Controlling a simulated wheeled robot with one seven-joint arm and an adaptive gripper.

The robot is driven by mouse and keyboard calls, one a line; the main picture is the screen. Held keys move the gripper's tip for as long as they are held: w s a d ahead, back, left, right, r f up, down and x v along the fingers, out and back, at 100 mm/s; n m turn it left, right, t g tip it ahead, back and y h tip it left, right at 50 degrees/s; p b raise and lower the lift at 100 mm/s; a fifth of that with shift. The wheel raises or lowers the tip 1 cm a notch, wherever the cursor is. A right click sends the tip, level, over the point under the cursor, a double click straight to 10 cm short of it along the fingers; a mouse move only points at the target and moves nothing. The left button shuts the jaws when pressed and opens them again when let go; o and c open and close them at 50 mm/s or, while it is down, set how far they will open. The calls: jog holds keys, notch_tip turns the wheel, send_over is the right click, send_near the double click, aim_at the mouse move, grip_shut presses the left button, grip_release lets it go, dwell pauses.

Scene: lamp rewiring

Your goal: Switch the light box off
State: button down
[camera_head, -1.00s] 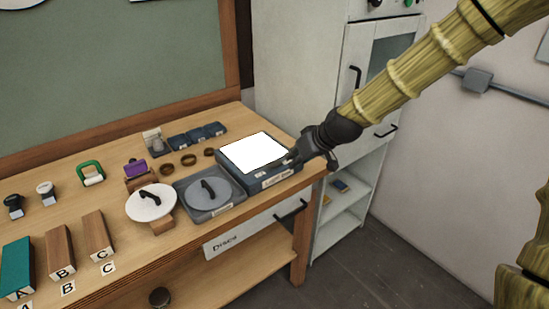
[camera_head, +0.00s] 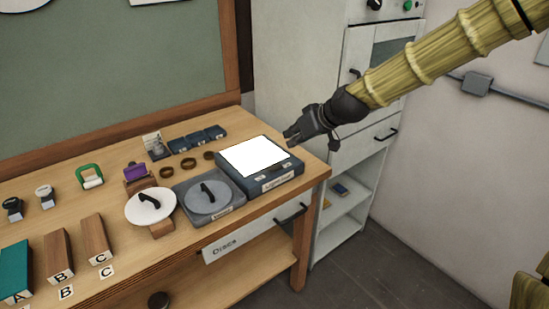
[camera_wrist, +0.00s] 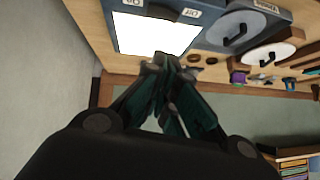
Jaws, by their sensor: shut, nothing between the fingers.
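The light box (camera_head: 286,178) is a dark blue case at the right end of the wooden bench. Its top panel (camera_head: 255,154) is bright white, and it also shows bright in the wrist view (camera_wrist: 150,35). A dark switch (camera_wrist: 164,12) sits on the strip beside the panel, between two small labels; one appears to read "Off" (camera_wrist: 191,13). My gripper (camera_head: 288,137) is shut and empty. It hovers above the box's far right side, apart from it. In the wrist view the closed fingertips (camera_wrist: 172,62) overlap the panel's edge.
A grey tray (camera_head: 232,213) with a round disc stands left of the light box. A white disc (camera_head: 150,205) on a wooden stand is further left. Dark rings (camera_head: 188,163) and blue blocks lie behind. A white cabinet (camera_head: 300,70) stands behind at the right.

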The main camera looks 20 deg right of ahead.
jog(key=p, duration=0.2)
send_over(277, 167)
jog(key=shift+a+f, duration=0.1)
jog(key=shift+f, duration=2.95)
jog(key=shift+s+a+f+p, duration=0.1)
jog(key=shift+a+f+p, duration=0.1)
jog(key=shift+f, duration=0.8)
jog(key=shift+a+f+p, duration=0.15)
jog(key=shift+f, duration=0.85)
jog(key=shift+s+a+f+h, duration=0.1)
jog(key=shift+a+f+h, duration=0.25)
jog(key=shift+h, duration=0.15)
jog(key=shift+d, duration=0.3)
jog(key=shift+w+d, duration=0.2)
jog(key=shift+d, duration=0.35)
